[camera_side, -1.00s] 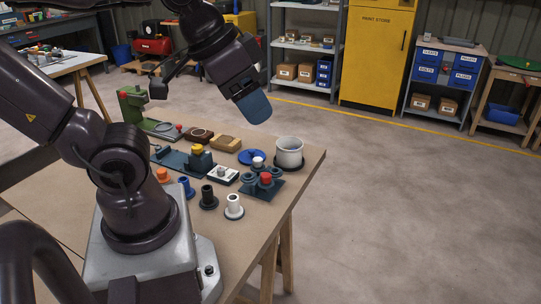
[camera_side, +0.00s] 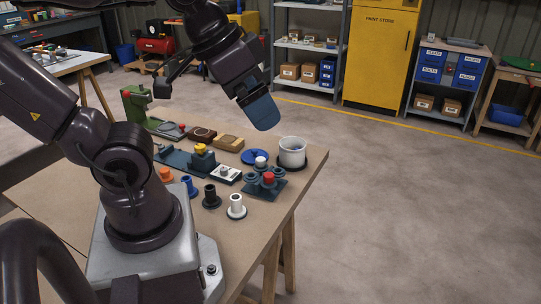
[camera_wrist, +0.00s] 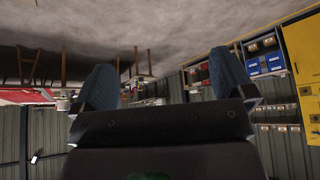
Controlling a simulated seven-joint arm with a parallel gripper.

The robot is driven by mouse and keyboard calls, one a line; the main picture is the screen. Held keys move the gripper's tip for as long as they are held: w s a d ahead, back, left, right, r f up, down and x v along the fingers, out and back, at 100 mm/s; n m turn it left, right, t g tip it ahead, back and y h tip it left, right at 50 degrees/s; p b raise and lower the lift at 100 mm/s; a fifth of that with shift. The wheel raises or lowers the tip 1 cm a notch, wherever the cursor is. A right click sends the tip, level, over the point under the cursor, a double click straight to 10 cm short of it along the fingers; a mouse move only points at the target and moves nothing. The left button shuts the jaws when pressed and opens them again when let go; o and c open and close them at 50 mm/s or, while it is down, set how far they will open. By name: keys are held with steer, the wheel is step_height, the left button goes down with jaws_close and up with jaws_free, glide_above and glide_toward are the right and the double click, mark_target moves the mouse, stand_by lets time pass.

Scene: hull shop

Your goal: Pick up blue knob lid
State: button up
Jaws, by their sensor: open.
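The lid does not show in the wrist view, which looks out across the shop.
The pot (camera_side: 292,152) stands on a dark base near the bench's right edge. A dark fixture with a red knob (camera_side: 268,178) sits in front of the lid. Bare bench lies at front right.

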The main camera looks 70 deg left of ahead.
steer(key=m+g+y, duration=0.1)
steer(key=m+g, duration=0.4)
steer(key=m, duration=1.5)
glide_toward(254, 150)
steer(key=f, duration=1)
steer(key=shift+w+a+f, duration=0.15)
steer(key=shift+w+a, duration=0.15)
steer(key=shift+a, duration=0.1)
steer(key=c, duration=0.5)
